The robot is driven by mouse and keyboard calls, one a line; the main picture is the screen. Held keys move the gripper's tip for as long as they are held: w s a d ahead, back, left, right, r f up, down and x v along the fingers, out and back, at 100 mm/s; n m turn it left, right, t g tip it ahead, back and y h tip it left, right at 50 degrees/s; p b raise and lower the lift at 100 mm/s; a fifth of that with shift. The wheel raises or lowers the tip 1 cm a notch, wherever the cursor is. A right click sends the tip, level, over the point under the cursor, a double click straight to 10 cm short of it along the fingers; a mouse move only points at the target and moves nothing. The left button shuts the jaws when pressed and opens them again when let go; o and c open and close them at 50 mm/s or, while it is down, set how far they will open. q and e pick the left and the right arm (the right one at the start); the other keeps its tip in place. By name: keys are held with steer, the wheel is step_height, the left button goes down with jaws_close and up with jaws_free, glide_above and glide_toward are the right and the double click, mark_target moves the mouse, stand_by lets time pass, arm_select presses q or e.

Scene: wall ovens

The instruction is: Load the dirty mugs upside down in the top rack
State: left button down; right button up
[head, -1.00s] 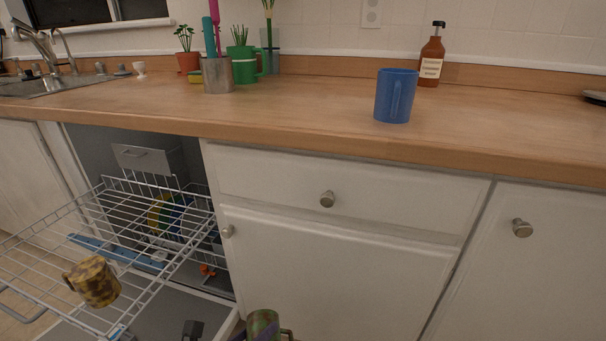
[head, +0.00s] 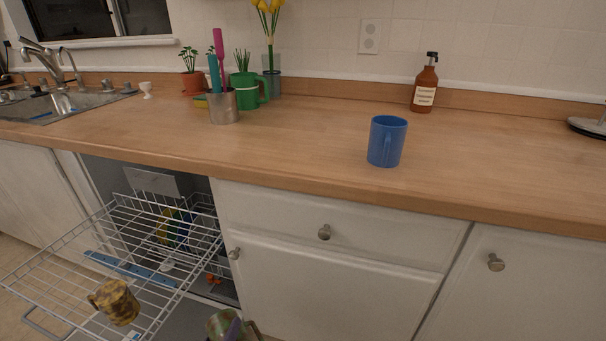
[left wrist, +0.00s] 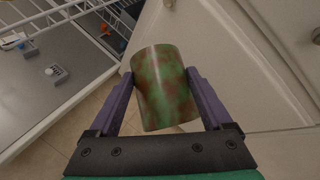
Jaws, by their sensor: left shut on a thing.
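My left gripper (left wrist: 160,95) is shut on a mottled green and brown mug (left wrist: 160,88), its purple fingers on either side. A yellow and brown spotted mug (head: 122,302) sits on the pulled-out top rack (head: 60,262), handle to the left; I cannot tell which way up. A blue mug (head: 387,143) stands on the counter. My right gripper is not in view.
The wooden counter (head: 300,135) holds a metal utensil cup (head: 224,107), a green mug (head: 246,97), a potted plant (head: 192,83) and a brown bottle (head: 425,88). A white cabinet (head: 290,270) borders the dishwasher opening. Much of the top rack is bare.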

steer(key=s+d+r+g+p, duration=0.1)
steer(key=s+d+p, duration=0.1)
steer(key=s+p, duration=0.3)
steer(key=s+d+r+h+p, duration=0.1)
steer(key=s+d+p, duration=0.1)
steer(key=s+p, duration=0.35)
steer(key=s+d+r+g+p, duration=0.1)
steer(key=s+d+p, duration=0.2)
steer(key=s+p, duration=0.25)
arm_select(q)
step_height(320, 180, up, 17)
steer(key=m+y+p, duration=0.9)
steer(key=m+p, duration=0.2)
steer(key=p, duration=0.1)
steer(key=shift+r+m+p, duration=0.15)
steer(key=shift+m+p, duration=0.2)
steer(key=shift+m, duration=0.05)
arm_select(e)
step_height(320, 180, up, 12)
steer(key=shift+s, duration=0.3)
